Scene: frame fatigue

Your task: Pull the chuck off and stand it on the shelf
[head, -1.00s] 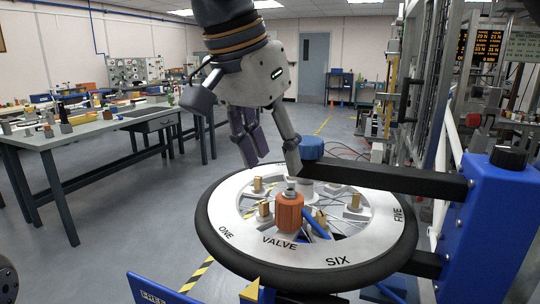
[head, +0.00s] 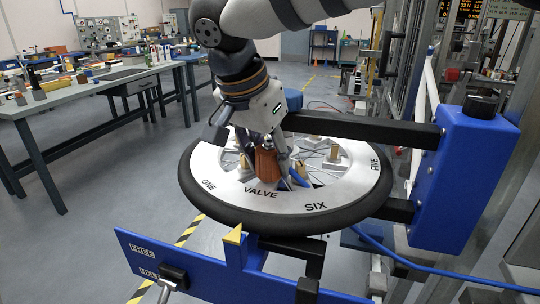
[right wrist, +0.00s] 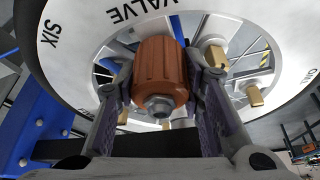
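The orange-brown ribbed chuck (head: 266,163) stands upright at the wheel's rim by the word VALVE. In the right wrist view the chuck (right wrist: 160,72) shows its grey end nozzle towards me. My right gripper (head: 262,152) has come down over it from above. In the right wrist view its two fingers lie close on either side of the chuck; I cannot tell whether they press on it. The chuck's far end is hidden. My left gripper is not in view. I cannot make out for certain which surface is the shelf.
The black-tyred wheel (head: 230,208) lies flat, held by black arms (head: 360,128) from a blue post (head: 465,170). Brass-coloured blocks stand around its hub. A blue panel (head: 205,272) marked FREE is in front. A grey workbench (head: 60,110) is at left.

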